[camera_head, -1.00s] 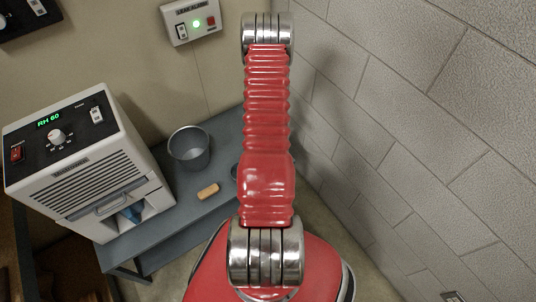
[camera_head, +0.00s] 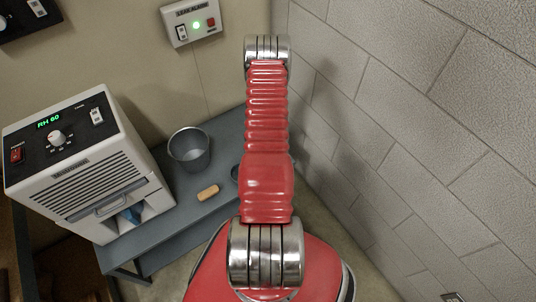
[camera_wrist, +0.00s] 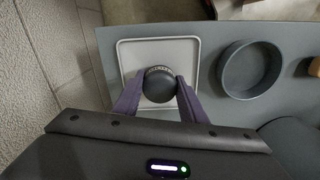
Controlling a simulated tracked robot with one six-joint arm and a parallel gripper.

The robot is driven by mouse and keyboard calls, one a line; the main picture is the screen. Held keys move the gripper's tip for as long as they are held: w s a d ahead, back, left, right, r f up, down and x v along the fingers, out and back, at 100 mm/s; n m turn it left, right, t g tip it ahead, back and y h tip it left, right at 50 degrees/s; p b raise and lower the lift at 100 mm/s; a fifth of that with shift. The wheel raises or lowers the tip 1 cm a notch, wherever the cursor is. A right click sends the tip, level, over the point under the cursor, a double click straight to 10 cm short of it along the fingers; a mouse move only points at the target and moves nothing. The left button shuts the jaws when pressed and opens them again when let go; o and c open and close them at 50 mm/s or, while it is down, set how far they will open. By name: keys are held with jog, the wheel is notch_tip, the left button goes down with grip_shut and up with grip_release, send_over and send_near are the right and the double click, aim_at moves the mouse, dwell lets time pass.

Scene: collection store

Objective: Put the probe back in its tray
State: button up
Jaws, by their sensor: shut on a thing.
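The probe (camera_wrist: 159,84) shows in the wrist view as a dark round-topped piece with a pale marked ring at its edge. My gripper (camera_wrist: 158,92) is shut on it, one purple finger at each side. The tray (camera_wrist: 190,42) is a shallow grey square with a pale rim, directly behind the probe in this view. The probe covers the middle of the tray. I cannot tell whether the probe touches the tray floor or hangs above it. In the head view my arm hides the gripper, probe and tray.
A dark round dish (camera_wrist: 249,69) stands right of the tray on the grey bench (camera_head: 222,135). The bench also bears a metal cup (camera_head: 189,150), a tan cork-like piece (camera_head: 208,193) and a white dehumidifier (camera_head: 85,165). A block wall (camera_head: 420,120) rises close on the right.

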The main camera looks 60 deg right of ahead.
jog(key=shift+f, duration=0.35)
jog(key=o, duration=1.2)
jog(key=shift+f, duration=0.1)
jog(key=shift+r, duration=6.1)
